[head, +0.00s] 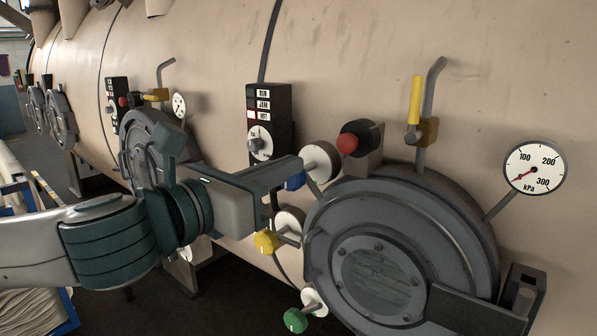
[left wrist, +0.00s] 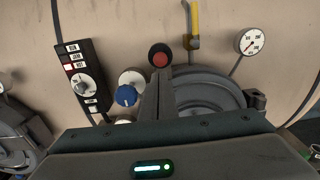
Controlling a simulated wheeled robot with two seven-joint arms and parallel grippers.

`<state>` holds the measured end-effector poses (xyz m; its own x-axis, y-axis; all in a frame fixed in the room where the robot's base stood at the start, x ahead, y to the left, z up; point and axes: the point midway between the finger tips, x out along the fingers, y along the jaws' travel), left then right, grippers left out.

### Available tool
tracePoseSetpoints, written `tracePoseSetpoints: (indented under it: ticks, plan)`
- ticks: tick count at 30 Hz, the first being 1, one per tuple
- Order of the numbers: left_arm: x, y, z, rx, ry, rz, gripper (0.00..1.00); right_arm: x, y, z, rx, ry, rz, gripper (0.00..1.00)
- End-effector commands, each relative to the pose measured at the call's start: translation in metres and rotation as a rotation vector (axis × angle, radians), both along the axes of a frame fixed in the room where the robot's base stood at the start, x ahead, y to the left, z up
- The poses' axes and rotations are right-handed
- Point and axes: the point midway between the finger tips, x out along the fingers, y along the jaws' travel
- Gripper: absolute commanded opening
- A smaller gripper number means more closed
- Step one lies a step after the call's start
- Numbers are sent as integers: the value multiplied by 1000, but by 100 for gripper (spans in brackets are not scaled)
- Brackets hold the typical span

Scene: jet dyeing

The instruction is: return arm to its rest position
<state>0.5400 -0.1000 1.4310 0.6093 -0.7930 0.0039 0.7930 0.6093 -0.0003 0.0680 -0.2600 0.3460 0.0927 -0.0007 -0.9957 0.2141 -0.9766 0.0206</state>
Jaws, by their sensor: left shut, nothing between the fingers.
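My left arm comes in from the left in the head view. Its gripper (head: 285,172) is shut and empty, its tip over the blue knob (head: 296,181) at the left of the round hatch (head: 420,215). In the left wrist view the shut fingers (left wrist: 158,100) point up between the blue knob (left wrist: 126,96) and the hatch (left wrist: 212,90), with the red button (left wrist: 160,59) just beyond the tip. I cannot tell whether the fingers touch anything. My right gripper is in neither view.
A black switch box (head: 268,115) with a rotary selector stands left of the hatch. A yellow knob (head: 266,241) and a green knob (head: 295,320) sit lower. A yellow-handled valve (head: 415,100) and a pressure gauge (head: 534,168) stick out above the hatch. Fabric lies at the lower left (head: 30,265).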

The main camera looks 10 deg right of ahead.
Motion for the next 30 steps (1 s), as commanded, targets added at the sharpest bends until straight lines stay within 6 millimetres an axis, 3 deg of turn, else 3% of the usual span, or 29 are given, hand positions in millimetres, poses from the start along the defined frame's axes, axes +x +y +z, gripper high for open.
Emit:
tracePoseSetpoints:
  ticks: [14,19,23,26,30]
  plan:
    - [-4,5,0,0,1,0,0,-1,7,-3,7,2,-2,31]
    - [5,4,-3,-33,38,6,0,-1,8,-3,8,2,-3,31]
    - [29,4,-10,-109,123,25,0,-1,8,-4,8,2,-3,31]
    - [58,5,-21,-202,227,50,0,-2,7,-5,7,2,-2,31]
    - [110,12,-51,-370,412,102,0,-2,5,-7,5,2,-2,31]
